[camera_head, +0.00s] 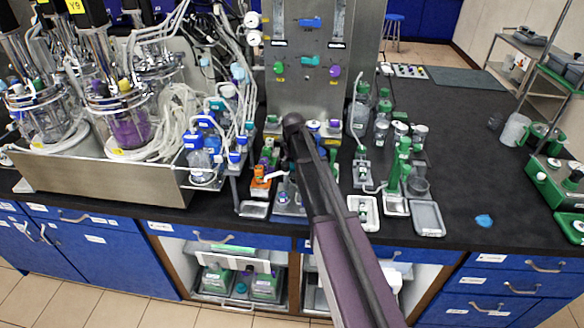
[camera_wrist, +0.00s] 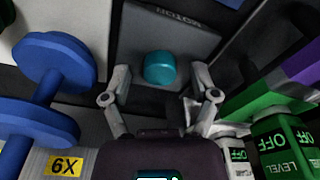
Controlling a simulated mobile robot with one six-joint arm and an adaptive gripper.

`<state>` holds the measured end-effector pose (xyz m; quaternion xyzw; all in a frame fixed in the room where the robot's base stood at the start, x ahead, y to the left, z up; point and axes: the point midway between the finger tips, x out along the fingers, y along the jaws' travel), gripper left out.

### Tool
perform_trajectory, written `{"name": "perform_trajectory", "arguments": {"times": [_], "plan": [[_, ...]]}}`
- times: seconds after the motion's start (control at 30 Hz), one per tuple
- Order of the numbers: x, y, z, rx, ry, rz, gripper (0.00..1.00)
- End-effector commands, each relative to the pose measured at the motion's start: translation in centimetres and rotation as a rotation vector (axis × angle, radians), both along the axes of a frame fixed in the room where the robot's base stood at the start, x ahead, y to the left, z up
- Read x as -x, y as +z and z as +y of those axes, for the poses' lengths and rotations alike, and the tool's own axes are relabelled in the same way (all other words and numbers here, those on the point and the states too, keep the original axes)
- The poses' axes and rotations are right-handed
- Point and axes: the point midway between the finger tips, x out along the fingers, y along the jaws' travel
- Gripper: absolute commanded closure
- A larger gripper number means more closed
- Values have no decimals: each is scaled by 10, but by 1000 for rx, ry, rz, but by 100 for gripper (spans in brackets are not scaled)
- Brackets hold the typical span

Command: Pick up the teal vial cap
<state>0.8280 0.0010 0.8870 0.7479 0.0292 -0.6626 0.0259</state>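The teal vial cap (camera_wrist: 160,68) is a small round cylinder in the wrist view, resting on a dark grey plate (camera_wrist: 150,30) with raised lettering that is partly readable. My gripper (camera_wrist: 160,76) is open, with one finger on each side of the cap. Visible gaps separate both fingers from the cap. I cannot tell how high the fingertips are above the plate. In the head view, my arm reaches down to the crowded middle of the bench and hides its end. I cannot pick out the cap surely there.
In the wrist view, a blue spool-shaped part (camera_wrist: 50,85) stands close on the left. Green blocks marked OFF (camera_wrist: 278,140) crowd the right.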

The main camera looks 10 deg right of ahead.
Motion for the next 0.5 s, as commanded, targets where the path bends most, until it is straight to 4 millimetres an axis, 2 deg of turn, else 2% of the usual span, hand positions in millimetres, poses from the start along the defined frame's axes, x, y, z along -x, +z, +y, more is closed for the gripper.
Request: {"name": "perform_trajectory", "arguments": {"times": [0.03, 0.13, 0.17, 0.5], "plan": [[0, 0, 0, 0, 0, 0, 47], [0, 0, 0, 0, 0, 0, 72], [0, 0, 0, 0, 0, 0, 77], [0, 0, 0, 0, 1, 0, 79]]}}
